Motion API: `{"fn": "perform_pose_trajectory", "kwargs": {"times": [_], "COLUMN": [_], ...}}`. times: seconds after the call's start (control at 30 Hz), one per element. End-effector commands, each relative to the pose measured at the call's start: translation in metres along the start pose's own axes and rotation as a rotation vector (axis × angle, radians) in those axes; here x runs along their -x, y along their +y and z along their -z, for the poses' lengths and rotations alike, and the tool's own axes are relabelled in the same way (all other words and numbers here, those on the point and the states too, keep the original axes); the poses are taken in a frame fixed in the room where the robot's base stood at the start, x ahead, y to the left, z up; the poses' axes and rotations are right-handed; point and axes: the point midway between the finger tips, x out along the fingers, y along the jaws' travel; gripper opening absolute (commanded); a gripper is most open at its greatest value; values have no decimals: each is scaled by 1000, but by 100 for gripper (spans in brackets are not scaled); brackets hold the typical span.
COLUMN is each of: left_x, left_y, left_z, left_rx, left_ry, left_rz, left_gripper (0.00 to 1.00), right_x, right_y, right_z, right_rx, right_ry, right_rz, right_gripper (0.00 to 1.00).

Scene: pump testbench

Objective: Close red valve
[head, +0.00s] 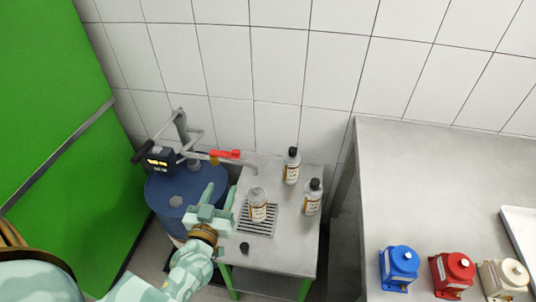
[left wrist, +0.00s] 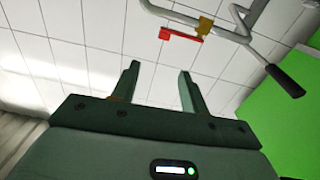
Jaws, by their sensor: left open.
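The red valve (head: 226,154) is a red lever on a brass body, on the metal pipe above the blue drum. In the left wrist view the red valve (left wrist: 181,35) shows at the top, beyond the fingertips. My left gripper (head: 217,192) is open and empty, below the valve and apart from it. In the left wrist view my left gripper (left wrist: 158,75) has its two fingers spread with nothing between them. My right gripper is not in view.
A blue drum (head: 172,192) with a pump (head: 158,160) stands left of a small steel table (head: 285,258) with several bottles. A large green panel (head: 50,120) is at the left. A grey counter (head: 440,190) at the right holds blue, red and white containers.

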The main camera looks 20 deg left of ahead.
Motion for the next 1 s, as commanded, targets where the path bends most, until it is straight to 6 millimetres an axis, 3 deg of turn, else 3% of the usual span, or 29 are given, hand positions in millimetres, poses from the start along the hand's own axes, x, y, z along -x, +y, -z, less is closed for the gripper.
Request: {"fn": "perform_pose_trajectory", "kwargs": {"times": [0.23,0.7,1.0], "left_x": [-26,-137,-162], "left_y": [-1,-1,-1], "left_z": [-2,-5,-4], "left_rx": [-38,-38,-39], "left_ry": [3,-1,-2], "left_rz": [5,2,3], "left_gripper": [45,45,45], "right_x": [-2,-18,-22], "right_y": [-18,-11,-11], "right_z": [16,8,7], "right_rx": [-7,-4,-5], "right_ry": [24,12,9], "right_rz": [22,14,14], "right_gripper": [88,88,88]}}
